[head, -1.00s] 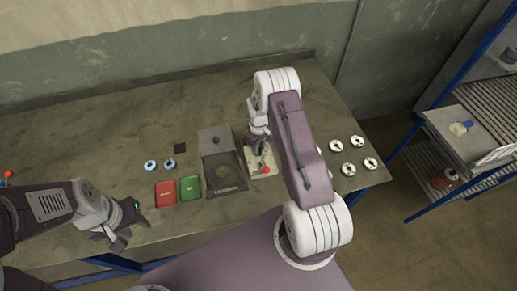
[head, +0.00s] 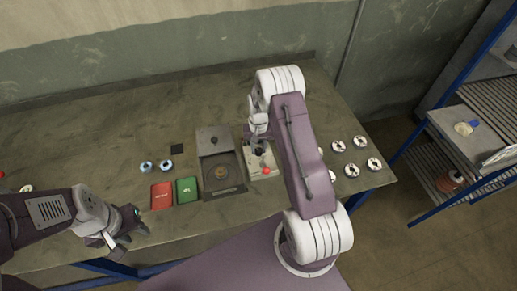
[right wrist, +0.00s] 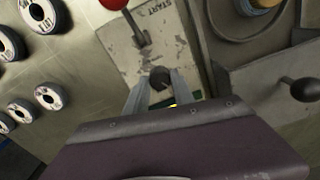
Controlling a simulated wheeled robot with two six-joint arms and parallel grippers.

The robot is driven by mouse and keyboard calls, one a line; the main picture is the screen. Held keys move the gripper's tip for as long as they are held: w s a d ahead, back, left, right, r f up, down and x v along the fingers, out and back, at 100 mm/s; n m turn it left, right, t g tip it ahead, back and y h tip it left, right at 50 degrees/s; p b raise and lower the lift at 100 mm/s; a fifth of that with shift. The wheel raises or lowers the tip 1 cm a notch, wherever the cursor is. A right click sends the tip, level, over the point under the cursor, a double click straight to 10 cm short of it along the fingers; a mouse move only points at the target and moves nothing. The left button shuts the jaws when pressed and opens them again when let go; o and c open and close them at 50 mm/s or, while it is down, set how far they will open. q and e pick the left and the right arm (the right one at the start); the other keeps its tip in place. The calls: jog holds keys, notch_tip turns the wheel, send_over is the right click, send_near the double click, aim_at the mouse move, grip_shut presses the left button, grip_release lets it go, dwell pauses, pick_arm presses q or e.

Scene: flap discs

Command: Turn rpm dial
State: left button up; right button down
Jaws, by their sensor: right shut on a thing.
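The rpm dial (right wrist: 160,77) is a small dark knob on a worn beige control panel (right wrist: 150,50). The panel also carries a lever with a red ball (right wrist: 114,4) and a START label. In the head view the panel (head: 270,160) stands on the bench with its red ball (head: 267,172) near the front. My right gripper (right wrist: 160,85) is shut on the dial, one finger on each side; in the head view the gripper (head: 258,142) is above the panel, and the dial is mostly hidden. My left gripper (head: 126,232) appears open and empty at the bench's front edge.
A grey machine with a round disc (head: 222,175) stands just left of the panel. Red (head: 162,196) and green (head: 187,190) boxes and two blue-ringed discs (head: 146,167) lie further left. Several white discs (head: 352,171) lie at the right. The bench's back is clear.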

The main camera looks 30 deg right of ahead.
aim_at(259, 150)
jog(key=shift+m, duration=0.5)
jog(key=c, duration=1.1)
grip_release()
jog(key=shift+r, duration=0.15)
notch_tip(259, 150, up, 8)
jog(key=shift+f+b, duration=0.1)
jog(key=shift+b, duration=1.05)
jog(key=shift+r, duration=0.55)
